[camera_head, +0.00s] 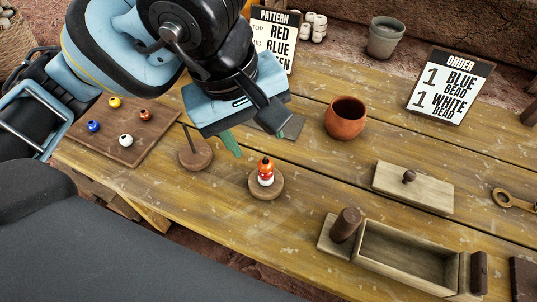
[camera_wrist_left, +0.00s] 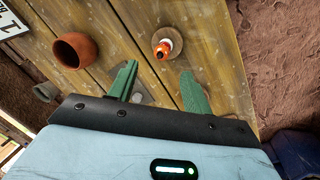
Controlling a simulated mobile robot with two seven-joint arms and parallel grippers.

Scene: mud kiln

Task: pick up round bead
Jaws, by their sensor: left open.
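Loose round beads sit on a brown board (camera_head: 118,152): a yellow bead (camera_head: 115,102), a blue bead (camera_head: 93,126), an orange bead (camera_head: 145,114) and a white bead (camera_head: 126,140). Orange and white beads (camera_head: 266,168) are stacked on a round wooden stand (camera_head: 262,190); this stack (camera_wrist_left: 163,48) also shows in the left wrist view, beyond the fingertips. My left gripper (camera_wrist_left: 160,74) is open and empty, with green fingers apart. In the head view its fingers (camera_head: 236,143) are above the table, behind the stacked stand; the far finger is hidden. My right gripper is not in view.
An empty round stand with a peg (camera_head: 195,152) is left of the stack. A terracotta pot (camera_head: 346,118), a lidless wooden box (camera_head: 408,256), its knobbed lid (camera_head: 412,188) and an order sign (camera_head: 449,86) stand to the right. A pattern sign (camera_head: 275,35) is behind my gripper.

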